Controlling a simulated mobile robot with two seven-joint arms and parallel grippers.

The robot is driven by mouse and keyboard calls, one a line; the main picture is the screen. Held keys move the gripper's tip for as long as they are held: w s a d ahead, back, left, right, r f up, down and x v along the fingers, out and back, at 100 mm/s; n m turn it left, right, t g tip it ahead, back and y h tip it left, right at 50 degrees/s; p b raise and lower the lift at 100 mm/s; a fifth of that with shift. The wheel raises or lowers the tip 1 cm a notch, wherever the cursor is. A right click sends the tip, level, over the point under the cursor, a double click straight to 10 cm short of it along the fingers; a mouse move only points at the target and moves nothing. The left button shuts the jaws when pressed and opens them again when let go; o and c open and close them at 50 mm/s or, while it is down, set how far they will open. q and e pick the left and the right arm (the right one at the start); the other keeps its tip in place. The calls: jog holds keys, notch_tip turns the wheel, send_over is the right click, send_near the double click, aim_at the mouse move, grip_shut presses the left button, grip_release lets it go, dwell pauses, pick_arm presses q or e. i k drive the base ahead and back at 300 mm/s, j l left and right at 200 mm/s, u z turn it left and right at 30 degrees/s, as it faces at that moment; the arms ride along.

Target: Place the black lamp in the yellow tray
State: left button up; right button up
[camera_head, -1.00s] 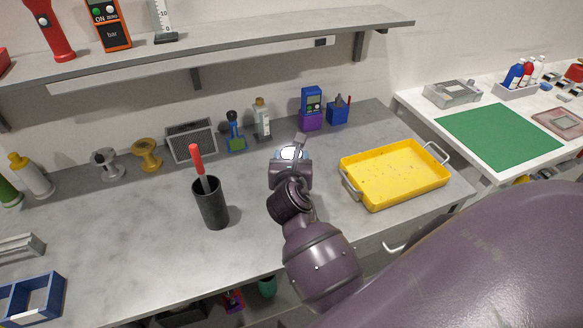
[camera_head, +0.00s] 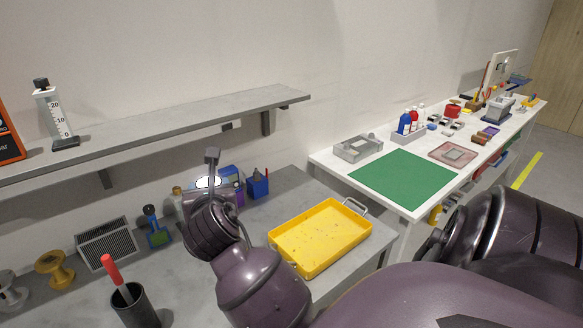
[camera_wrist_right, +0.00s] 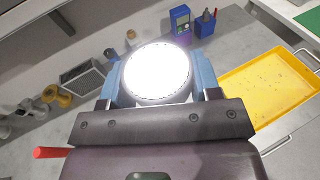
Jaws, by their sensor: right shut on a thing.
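My right gripper (camera_head: 209,188) is shut on the black lamp (camera_wrist_right: 157,72), whose round face glows white between the blue fingers in the right wrist view. In the head view the lamp's lit face (camera_head: 208,182) and a thin dark arm show above the gripper, with much of the lamp hidden. The gripper holds the lamp above the grey bench, left of the yellow tray. The yellow tray (camera_head: 320,238) lies on the bench and looks empty, with a metal handle at its far right end. It also shows at the right of the right wrist view (camera_wrist_right: 268,88). My left gripper is out of view.
A blue holder (camera_head: 258,185) stands on the bench behind the tray. A dark cup (camera_head: 136,312) with a red-handled tool stands at lower left. A grey shelf (camera_head: 170,130) runs above the bench. A white table with a green mat (camera_head: 403,180) lies to the right.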

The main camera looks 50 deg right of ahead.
aim_at(321, 238)
jog(key=k+l, duration=0.1)
jog(key=l, duration=0.45)
jog(key=k+l, duration=0.1)
jog(key=l, duration=0.4)
jog(key=k+l, duration=0.1)
jog(key=l, duration=0.45)
